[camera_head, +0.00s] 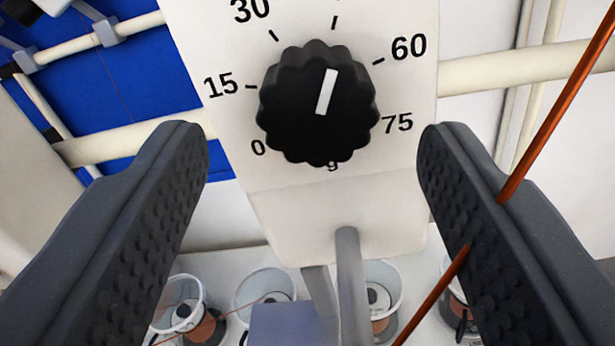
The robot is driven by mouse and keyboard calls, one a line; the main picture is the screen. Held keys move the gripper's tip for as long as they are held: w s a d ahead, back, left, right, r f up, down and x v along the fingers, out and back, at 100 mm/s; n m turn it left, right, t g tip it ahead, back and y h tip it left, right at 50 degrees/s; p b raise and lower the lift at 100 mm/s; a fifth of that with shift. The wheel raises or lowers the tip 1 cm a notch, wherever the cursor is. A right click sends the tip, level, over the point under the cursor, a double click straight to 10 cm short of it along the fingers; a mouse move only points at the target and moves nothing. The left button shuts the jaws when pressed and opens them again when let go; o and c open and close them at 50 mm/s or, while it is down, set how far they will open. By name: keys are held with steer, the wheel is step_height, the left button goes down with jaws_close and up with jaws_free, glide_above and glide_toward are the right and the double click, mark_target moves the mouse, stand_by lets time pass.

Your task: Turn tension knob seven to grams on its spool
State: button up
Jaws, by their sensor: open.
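A black scalloped tension knob (318,135) sits on a white housing (410,190) in the upper middle. Its white pointer line (326,92) points up and slightly right, toward an unlabelled tick between 30 and 60. The dial reads 0, 15, 30, 60 and 75, with a "g" below the knob; the top of the dial is cut off. No knob number shows. My gripper (315,140) is open, with one dark finger at each side of the knob, both apart from it and empty. Spools (205,328) of copper wire stand in clear cups below.
A copper-coloured wire (552,110) runs diagonally across my right finger, partly hidden there. A cream rail (520,68) passes behind the housing. Blue panels (130,85) stand at left. A grey bracket (350,280) hangs below the housing.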

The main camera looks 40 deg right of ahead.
steer(key=b+v, duration=0.1)
steer(key=v, duration=1)
steer(key=shift+b, duration=0.35)
step_height(320, 180, up, 4)
steer(key=s+a+n+t+y, duration=0.1)
steer(key=a+n+t+y, duration=0.15)
steer(key=n, duration=0.45)
steer(key=s+a+f+n+t+y, duration=0.1)
steer(key=s+a+f+n+y, duration=0.2)
steer(key=s+f+y, duration=0.3)
steer(key=s+a+f+n+t+y, duration=0.1)
steer(key=s+a+f+n+y, duration=0.1)
steer(key=s+f+y, duration=0.3)
steer(key=shift+s+a+f+n+y, duration=0.35)
steer(key=shift+s+a+f+n, duration=0.1)
steer(key=shift+s+f, duration=0.3)
